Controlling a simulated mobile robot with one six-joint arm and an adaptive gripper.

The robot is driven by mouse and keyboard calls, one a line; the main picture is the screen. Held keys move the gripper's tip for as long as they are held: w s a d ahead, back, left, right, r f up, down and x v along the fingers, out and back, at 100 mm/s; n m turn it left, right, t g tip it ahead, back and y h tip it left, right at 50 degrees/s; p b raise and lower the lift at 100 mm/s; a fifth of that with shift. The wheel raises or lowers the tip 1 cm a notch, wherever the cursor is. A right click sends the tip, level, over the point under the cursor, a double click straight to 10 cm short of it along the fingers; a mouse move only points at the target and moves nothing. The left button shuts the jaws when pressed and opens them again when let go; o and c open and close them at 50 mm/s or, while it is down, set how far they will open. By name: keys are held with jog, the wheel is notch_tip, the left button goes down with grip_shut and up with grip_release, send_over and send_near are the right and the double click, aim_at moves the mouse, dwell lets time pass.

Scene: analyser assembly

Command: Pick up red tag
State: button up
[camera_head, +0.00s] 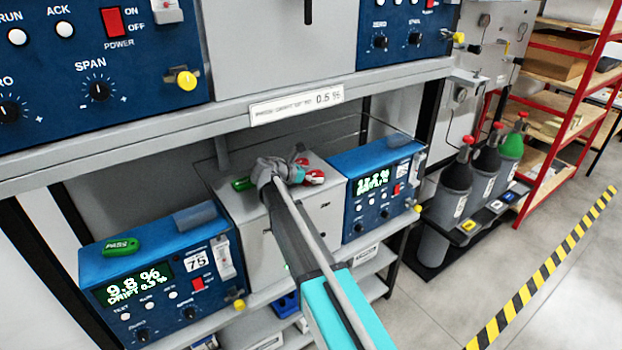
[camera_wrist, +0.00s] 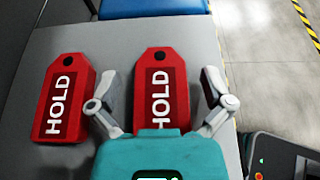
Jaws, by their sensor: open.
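Two red tags marked HOLD lie on the light grey top of a cabinet. In the wrist view one red tag (camera_wrist: 161,85) lies between the fingers of my gripper (camera_wrist: 160,98), with its lower end hidden by the gripper body. The other red tag (camera_wrist: 66,97) lies apart to the left. My gripper is open, with a finger on each side of the nearer tag and gaps showing. In the head view my gripper (camera_head: 300,172) is over the cabinet top, and red tags (camera_head: 313,177) show partly behind it.
A green tag (camera_head: 243,184) lies left of my gripper on the grey cabinet (camera_head: 325,214). Blue analysers stand on the left (camera_head: 162,270) and right (camera_head: 378,190). A shelf edge (camera_head: 235,118) runs above. Gas bottles (camera_head: 457,187) stand at right, beside open floor.

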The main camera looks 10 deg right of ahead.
aim_at(313, 174)
jog(key=shift+c, duration=0.3)
jog(key=c, duration=1.1)
jog(key=shift+o, duration=0.2)
jog(key=shift+r, duration=0.15)
notch_tip(313, 174, up, 3)
jog(key=p, duration=0.3)
jog(key=s+r+p, duration=0.9)
jog(key=s+p, duration=0.1)
jog(key=s, duration=0.4)
jog(key=shift+a+r, duration=0.15)
jog(key=shift+r, duration=0.2)
